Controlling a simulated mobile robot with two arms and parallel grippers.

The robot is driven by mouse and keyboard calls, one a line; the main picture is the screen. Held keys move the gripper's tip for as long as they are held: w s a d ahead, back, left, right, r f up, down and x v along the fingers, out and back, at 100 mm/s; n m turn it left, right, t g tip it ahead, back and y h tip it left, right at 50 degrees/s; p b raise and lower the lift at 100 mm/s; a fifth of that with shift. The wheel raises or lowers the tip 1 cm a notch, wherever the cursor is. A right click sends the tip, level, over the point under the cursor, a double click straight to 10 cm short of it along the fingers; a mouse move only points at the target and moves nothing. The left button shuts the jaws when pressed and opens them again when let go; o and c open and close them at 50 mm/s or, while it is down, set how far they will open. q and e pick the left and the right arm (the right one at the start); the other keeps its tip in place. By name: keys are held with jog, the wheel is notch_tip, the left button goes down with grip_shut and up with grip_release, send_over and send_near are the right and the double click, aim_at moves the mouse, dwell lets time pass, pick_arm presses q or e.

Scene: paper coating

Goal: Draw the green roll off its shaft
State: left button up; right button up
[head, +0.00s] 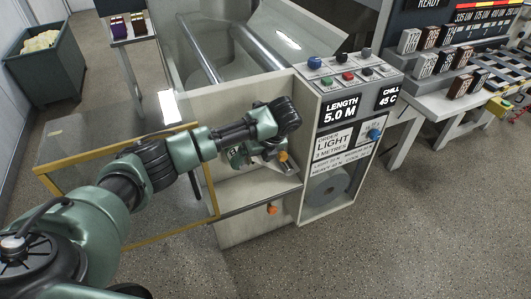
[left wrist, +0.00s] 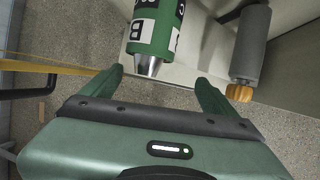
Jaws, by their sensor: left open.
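The green roll (left wrist: 157,30) shows at the top of the left wrist view, with black and white letter labels around it. A bare metal shaft end (left wrist: 147,66) sticks out of its near end. My left gripper (left wrist: 160,76) is open, its two green fingers on either side of the line of the shaft, with nothing held between them. The roll lies ahead of the fingers. In the head view my left arm reaches to the pale machine, and a small green and white shape under its wrist is too covered to tell apart. My right gripper is not in view.
A grey roller with an orange-brown knob (left wrist: 239,92) is close to the right finger. A control panel (head: 350,75) stands right of the bay. A yellow-framed guard (head: 150,238) is below my left arm. A green bin (head: 45,60) and small table (head: 128,40) stand at the back left.

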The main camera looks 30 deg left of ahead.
pick_arm(q)
jog(key=shift+m+y, duration=0.3)
jog(key=shift+m, duration=0.1)
jog(key=a+r, duration=0.1)
jog(key=w+a+r, duration=0.1)
jog(key=a, duration=0.1)
jog(key=shift+w+r, duration=0.2)
jog(key=shift+r, duration=0.1)
jog(key=shift+a+f, duration=0.25)
jog(key=x, duration=0.6)
jog(key=shift+a+f, duration=0.1)
jog(key=shift+f, duration=0.3)
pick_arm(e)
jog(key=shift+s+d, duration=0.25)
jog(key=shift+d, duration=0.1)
